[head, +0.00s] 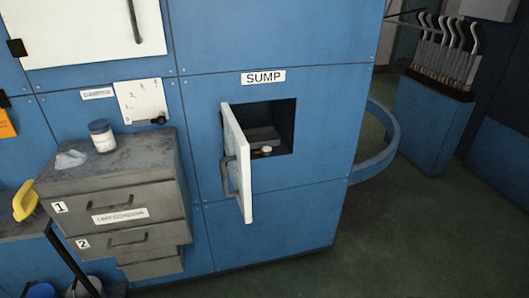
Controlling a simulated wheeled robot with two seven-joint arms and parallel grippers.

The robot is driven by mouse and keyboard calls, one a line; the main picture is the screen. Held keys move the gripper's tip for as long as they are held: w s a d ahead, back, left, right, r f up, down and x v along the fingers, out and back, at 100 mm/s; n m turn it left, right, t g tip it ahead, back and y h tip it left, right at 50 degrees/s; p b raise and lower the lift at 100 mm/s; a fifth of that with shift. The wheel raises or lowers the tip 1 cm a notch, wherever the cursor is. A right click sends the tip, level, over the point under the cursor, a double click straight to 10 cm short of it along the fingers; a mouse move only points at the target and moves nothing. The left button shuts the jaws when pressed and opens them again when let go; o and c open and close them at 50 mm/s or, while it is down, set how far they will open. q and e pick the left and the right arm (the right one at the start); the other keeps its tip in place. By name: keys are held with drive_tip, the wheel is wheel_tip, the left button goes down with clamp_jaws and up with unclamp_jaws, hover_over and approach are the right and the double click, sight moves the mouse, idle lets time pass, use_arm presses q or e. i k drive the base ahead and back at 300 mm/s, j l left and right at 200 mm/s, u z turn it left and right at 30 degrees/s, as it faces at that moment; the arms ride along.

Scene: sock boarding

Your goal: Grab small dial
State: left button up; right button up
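A small pale round piece (266,150) sits low inside the square recess under the SUMP sign; it may be the small dial, but it is too small to be sure. The white sump door (237,165) stands open, hinged on the left of the recess, with a dark handle. A small black knob (158,121) shows at the bottom of the white damper plate (140,101) further left. Neither of my grippers is in view.
A grey drawer cabinet (120,195) stands left of the sump, with a jar (102,136) and a crumpled pale cloth (71,159) on top. A yellow object (25,201) lies further left. A blue curved rail (384,150) juts out at right. Floor at lower right is clear.

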sight(266, 150)
drive_tip(key=u, duration=1.15)
drive_tip(key=i+l+u, duration=0.1)
drive_tip(key=l, duration=0.25)
drive_tip(key=i+l, duration=0.2)
drive_tip(key=l, duration=0.15)
drive_tip(key=i+l+u, duration=0.15)
drive_tip(key=l, duration=0.25)
drive_tip(key=i+l, duration=0.1)
drive_tip(key=l, duration=0.25)
drive_tip(key=i+l+u, duration=0.15)
drive_tip(key=l, duration=0.25)
drive_tip(key=k, duration=0.05)
